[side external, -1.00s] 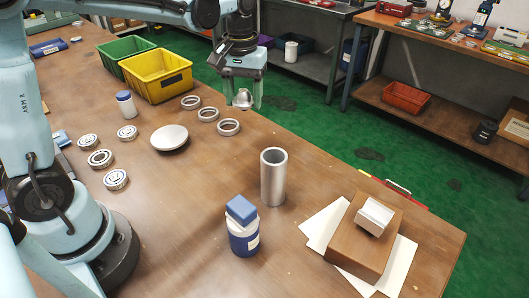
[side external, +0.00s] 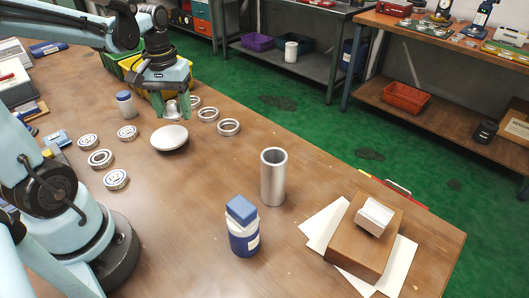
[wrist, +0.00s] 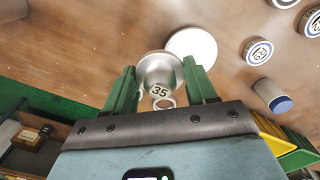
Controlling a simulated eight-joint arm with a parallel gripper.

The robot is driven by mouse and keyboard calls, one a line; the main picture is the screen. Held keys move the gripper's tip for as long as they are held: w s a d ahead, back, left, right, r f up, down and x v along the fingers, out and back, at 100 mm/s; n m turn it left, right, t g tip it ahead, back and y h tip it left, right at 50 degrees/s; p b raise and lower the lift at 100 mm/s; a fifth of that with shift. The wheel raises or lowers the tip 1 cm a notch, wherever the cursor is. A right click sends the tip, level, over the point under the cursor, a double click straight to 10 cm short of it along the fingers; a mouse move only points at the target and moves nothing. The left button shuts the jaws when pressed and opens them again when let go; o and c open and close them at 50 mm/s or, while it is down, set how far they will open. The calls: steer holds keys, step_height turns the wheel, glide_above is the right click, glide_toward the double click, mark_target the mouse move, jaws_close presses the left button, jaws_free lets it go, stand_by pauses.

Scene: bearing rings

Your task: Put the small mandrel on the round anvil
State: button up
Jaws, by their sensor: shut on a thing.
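The small mandrel (side external: 171,109) is a short silver piece with a flared end; in the wrist view (wrist: 160,72) it carries the number 35. My gripper (side external: 172,113) is shut on it, with the green fingers on either side. The wrist view shows the fingertips (wrist: 160,78) at its sides. The round anvil (side external: 169,139) is a pale, shallow disc on the bench, just in front of the gripper. It also shows beyond the mandrel in the wrist view (wrist: 191,44). The mandrel is held above the bench, apart from the anvil as far as I can tell.
Several rings (side external: 208,114) lie right of the gripper, and several bearings (side external: 101,158) lie left of the anvil. A white bottle with a blue cap (side external: 125,104) stands close by. A steel tube (side external: 273,178) and blue bottle (side external: 242,228) stand nearer. A yellow bin (side external: 182,88) is behind.

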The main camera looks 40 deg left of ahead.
glide_above(169, 136)
step_height(169, 136, down, 4)
steer(key=shift+r, duration=0.15)
steer(key=shift+f, duration=2.05)
steer(key=shift+f, duration=0.1)
steer(key=o, duration=1.4)
steer(key=shift+o, duration=0.2)
step_height(169, 136, up, 12)
steer(key=w+d+f+m+t, duration=0.1)
steer(key=d+m+t, duration=0.6)
steer(key=d, duration=1.1)
steer(key=shift+d+f+m, duration=0.25)
steer(key=shift+f+m, duration=0.05)
steer(key=shift+m, duration=0.1)
